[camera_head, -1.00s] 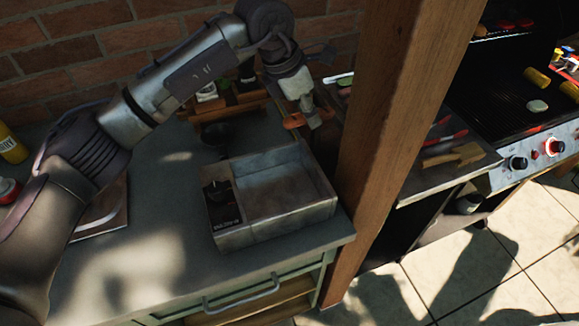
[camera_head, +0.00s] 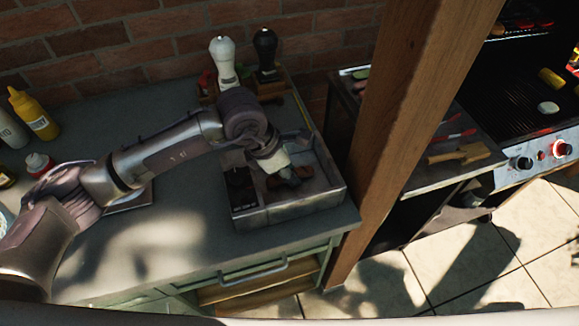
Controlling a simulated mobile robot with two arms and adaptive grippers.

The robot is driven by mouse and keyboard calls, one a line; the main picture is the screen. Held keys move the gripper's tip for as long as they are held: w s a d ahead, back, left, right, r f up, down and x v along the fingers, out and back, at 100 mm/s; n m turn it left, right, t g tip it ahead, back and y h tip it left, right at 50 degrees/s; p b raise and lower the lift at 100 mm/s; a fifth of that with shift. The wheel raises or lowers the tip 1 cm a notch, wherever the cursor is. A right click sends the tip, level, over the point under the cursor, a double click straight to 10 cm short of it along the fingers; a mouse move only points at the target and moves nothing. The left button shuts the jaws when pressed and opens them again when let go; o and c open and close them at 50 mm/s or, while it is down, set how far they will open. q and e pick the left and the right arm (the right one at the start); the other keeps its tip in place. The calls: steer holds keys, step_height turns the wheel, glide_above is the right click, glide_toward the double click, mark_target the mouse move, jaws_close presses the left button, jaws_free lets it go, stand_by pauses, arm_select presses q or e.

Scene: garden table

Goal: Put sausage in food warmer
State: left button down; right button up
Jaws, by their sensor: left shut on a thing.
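The food warmer (camera_head: 300,208) is a grey, open-topped box with a dark control panel at its left end, standing on the countertop. My left arm reaches in from the left, and my left gripper (camera_head: 290,180) points down inside the warmer's open basin. The gripper is shut on the sausage, which is small, dark and mostly hidden by the fingers and shadow. I cannot tell whether the sausage touches the basin floor. My right gripper is not in view.
A white shaker (camera_head: 224,62) and a black shaker (camera_head: 266,55) stand behind the warmer. A mustard bottle (camera_head: 35,115) and other bottles stand at the left. A wooden post (camera_head: 415,120) rises right of the warmer, with a grill (camera_head: 530,100) beyond it.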

arm_select(q)
steer(key=shift+f+b, duration=0.2)
steer(key=shift+b, duration=0.1)
steer(key=c, duration=0.9)
jaws_free()
steer(key=shift+r, duration=0.1)
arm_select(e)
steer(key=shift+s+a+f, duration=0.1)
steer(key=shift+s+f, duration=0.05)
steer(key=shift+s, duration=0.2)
arm_select(q)
steer(key=shift+r+p, duration=0.15)
steer(key=shift+p, duration=0.15)
steer(key=shift+a+r, duration=0.15)
steer(key=shift+r, duration=0.05)
steer(key=b+v, duration=0.3)
steer(key=v, duration=0.8)
steer(key=shift+r, duration=0.25)
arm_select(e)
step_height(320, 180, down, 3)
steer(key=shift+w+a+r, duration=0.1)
